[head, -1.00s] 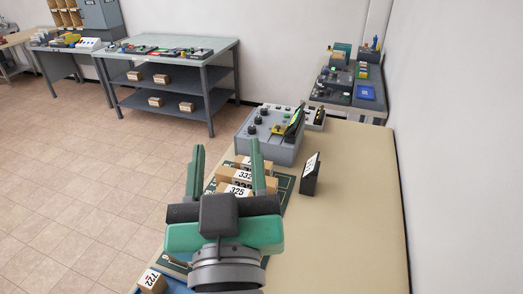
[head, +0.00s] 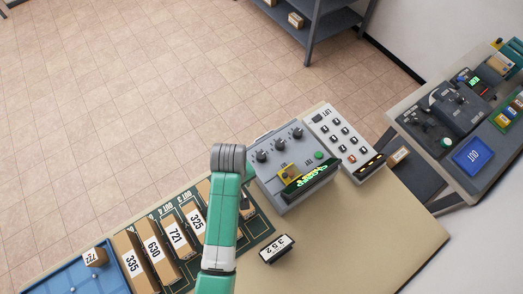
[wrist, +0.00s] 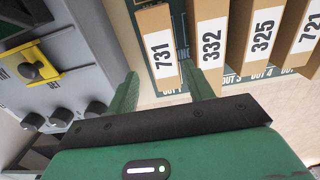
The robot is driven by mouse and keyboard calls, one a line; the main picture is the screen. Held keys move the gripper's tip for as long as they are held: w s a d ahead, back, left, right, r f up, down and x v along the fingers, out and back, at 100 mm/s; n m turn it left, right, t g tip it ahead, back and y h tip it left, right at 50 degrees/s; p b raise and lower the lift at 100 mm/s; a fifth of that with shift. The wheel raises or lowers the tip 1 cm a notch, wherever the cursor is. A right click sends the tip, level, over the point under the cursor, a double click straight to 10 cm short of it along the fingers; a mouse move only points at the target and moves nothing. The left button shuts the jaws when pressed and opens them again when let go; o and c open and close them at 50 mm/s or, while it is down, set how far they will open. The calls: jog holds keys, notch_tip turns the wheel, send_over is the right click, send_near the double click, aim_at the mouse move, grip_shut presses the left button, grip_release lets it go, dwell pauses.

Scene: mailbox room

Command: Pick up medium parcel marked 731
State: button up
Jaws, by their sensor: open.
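The medium parcel marked 731 (wrist: 157,48) is a brown box with a white label, in the upper middle of the wrist view. It stands at the end of a row on a dark green mat. My gripper (wrist: 161,72) is open and empty. Its two green fingers point at the parcel, one tip to each side of its lower end in the picture. I cannot tell whether the tips touch it or how far off they are.
Parcel 332 (wrist: 210,38) stands close beside 731, near my right finger. Parcels 325 (head: 196,218), 721 (head: 178,236), 630 (head: 156,252) and 335 (head: 134,262) follow. A grey control box (head: 262,172) stands close on the other side.

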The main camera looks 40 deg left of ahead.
jog(key=shift+s+a+f, duration=0.1)
jog(key=shift+s+f, duration=0.1)
jog(key=shift+s, duration=0.05)
jog(key=shift+s+f, duration=0.25)
jog(key=shift+f, duration=0.7)
jog(key=f, duration=0.3)
jog(key=f+b, duration=0.1)
jog(key=f, duration=0.1)
jog(key=shift+w+f, duration=0.25)
jog(key=shift+f, duration=0.05)
jog(key=c, duration=0.9)
